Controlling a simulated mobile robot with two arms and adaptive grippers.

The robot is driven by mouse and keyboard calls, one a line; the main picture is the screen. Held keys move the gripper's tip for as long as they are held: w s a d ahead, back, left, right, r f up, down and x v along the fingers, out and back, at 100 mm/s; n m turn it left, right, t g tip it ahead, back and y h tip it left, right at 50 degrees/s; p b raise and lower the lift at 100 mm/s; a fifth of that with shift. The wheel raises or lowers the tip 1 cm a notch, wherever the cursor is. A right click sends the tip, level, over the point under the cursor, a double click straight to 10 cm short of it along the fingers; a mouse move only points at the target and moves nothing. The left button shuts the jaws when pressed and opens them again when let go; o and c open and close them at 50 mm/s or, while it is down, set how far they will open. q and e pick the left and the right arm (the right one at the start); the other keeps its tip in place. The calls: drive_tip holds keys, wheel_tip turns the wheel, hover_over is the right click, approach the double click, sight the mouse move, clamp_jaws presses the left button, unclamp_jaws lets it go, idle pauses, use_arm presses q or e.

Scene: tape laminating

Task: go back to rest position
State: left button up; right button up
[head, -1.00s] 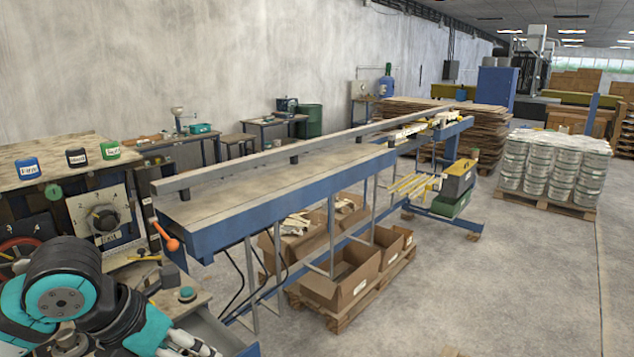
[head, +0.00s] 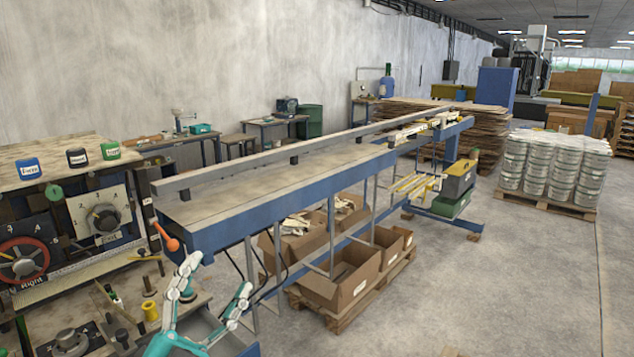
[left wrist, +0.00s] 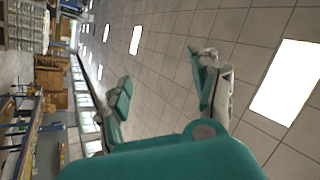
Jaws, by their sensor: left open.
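My left gripper (head: 212,295) is at the bottom of the head view, in front of the near end of the long blue table. Its teal and white fingers point up and are spread apart with nothing between them. In the left wrist view the same open gripper (left wrist: 165,92) shows against the ceiling tiles and lights. My right gripper is in neither view.
The long blue table (head: 290,185) runs from centre left toward the back. A machine panel with a dial (head: 103,217) and a red wheel (head: 22,260) stand at the left. Cardboard boxes (head: 345,290) sit under the table.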

use_arm(q)
drive_tip(key=s+a+f+n+g+y, duration=0.1)
drive_tip(key=a+f+n+g+y, duration=0.25)
drive_tip(key=f, duration=0.45)
drive_tip(key=s+a+f+n+g+y, duration=0.15)
drive_tip(key=f+n+y, duration=0.25)
drive_tip(key=f, duration=0.4)
drive_tip(key=a+f+n+g+y, duration=0.3)
drive_tip(key=a+f+g, duration=0.1)
drive_tip(key=f, duration=0.4)
drive_tip(key=s+d+f+n+g+h, duration=0.1)
drive_tip(key=s+d+f+n+g, duration=0.1)
drive_tip(key=s+f+g, duration=1.15)
drive_tip(key=s+f+t+b, duration=0.1)
drive_tip(key=s+f+b, duration=0.3)
drive_tip(key=f, duration=1.4)
drive_tip(key=s+f+t+b, duration=0.2)
drive_tip(key=s+f+b, duration=0.1)
drive_tip(key=f, duration=1.5)
drive_tip(key=s+a+f+g+b, duration=0.1)
drive_tip(key=s+f+b, duration=0.3)
drive_tip(key=s+f, duration=1.2)
wheel_tip(320, 180, down, 3)
drive_tip(key=shift+a+f+m+g+b, duration=0.2)
drive_tip(key=shift+a+m+g+b, duration=0.2)
drive_tip(key=shift+a, duration=0.45)
